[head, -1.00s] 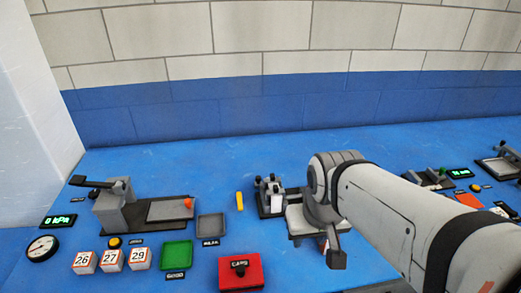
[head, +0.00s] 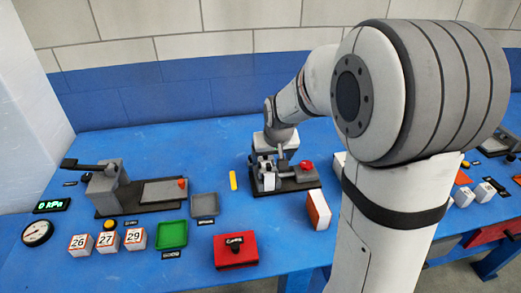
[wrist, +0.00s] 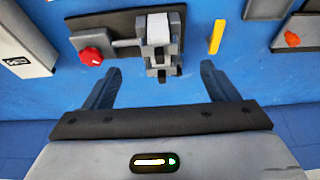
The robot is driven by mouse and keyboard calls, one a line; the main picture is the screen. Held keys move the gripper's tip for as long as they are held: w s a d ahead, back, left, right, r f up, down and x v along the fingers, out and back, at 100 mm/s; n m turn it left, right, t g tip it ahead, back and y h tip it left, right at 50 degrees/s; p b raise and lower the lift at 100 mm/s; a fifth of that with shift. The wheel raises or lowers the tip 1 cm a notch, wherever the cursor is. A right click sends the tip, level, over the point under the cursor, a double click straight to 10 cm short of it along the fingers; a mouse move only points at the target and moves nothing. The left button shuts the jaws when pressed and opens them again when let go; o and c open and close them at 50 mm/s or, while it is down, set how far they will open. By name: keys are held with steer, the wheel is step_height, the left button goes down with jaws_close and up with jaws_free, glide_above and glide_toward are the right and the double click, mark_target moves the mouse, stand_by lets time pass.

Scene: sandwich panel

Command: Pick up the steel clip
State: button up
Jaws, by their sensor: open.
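My gripper (wrist: 160,82) is open and empty in the wrist view, its two dark fingers spread wide. Just ahead of the gap between them is a grey clamp-like fixture with a white block (wrist: 158,28) on a dark base plate (wrist: 105,22). Small grey metal parts (wrist: 162,66) show at its near end; I cannot tell for sure which of them is the steel clip. In the head view the fixture's dark base (head: 298,183) stands mid-table, with my wrist over it. My fingertips cannot be made out there.
A red knob (wrist: 91,56) sits at one side of the fixture and a yellow bar (wrist: 216,37) at the other. A white-and-orange block (head: 318,210), a red box (head: 235,250), a green tray (head: 173,235) and a grey tray (head: 204,206) are nearby. A lever press (head: 107,186) stands left.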

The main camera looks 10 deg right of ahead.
mark_target(269, 165)
steer(key=x, duration=0.3)
steer(key=w+x, duration=0.1)
steer(key=x, duration=0.2)
steer(key=p+x, duration=0.1)
steer(key=x, duration=0.3)
steer(key=shift+w+r, duration=0.3)
steer(key=c, duration=1.1)
